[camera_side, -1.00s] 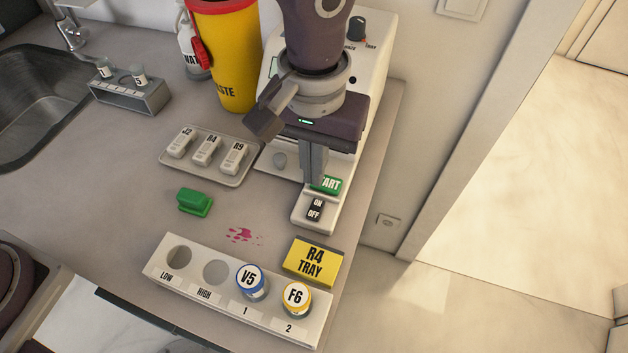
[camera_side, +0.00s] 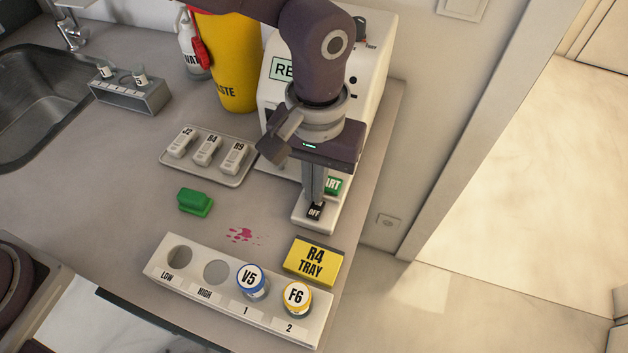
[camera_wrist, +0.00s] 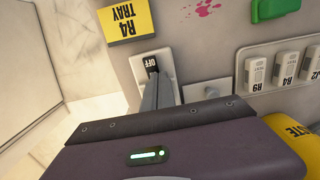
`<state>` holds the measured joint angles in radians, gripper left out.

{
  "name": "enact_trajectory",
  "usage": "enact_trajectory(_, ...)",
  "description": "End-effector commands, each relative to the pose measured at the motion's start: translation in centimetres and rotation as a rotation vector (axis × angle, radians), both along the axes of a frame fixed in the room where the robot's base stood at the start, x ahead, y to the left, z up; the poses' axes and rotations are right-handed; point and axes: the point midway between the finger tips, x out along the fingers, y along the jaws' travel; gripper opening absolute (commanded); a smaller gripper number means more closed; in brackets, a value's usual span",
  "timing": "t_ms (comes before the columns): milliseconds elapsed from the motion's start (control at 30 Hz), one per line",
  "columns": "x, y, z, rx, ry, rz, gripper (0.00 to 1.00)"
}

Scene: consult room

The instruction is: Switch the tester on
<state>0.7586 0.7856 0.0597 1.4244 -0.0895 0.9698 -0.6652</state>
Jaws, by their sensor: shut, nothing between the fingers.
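The tester (camera_side: 375,72) is a white machine at the back right, with a display starting "RE" (camera_side: 284,69) partly hidden by my arm. The OFF end shows in the wrist view (camera_wrist: 151,63); the fingers hide the ON end. Whether the tips press the switch or only hover, I cannot tell.
A grey tray with several white cartridges (camera_side: 207,152) lies left of the tester. A green block (camera_side: 195,201), pink spots (camera_side: 242,235), a yellow R4 TRAY sign (camera_side: 315,258) and a white vial rack (camera_side: 208,295) are nearby. A yellow waste bin (camera_side: 232,65) stands behind.

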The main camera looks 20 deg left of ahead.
Motion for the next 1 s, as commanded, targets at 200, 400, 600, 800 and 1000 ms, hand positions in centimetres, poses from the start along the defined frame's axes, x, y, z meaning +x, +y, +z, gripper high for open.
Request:
enact_trajectory(200,-0.8,0.1,0.0,0.007,0.004,-0.002,0.00)
enact_trajectory(400,-1.5,0.1,0.4,0.006,0.004,-0.002,0.00)
enact_trajectory(600,-1.5,0.1,0.4,0.004,0.002,-0.001,0.00)
enact_trajectory(800,-1.1,0.0,1.9,0.001,-0.001,-0.001,0.00)
enact_trajectory(1000,-0.2,0.0,6.6,0.001,-0.002,-0.002,0.00)
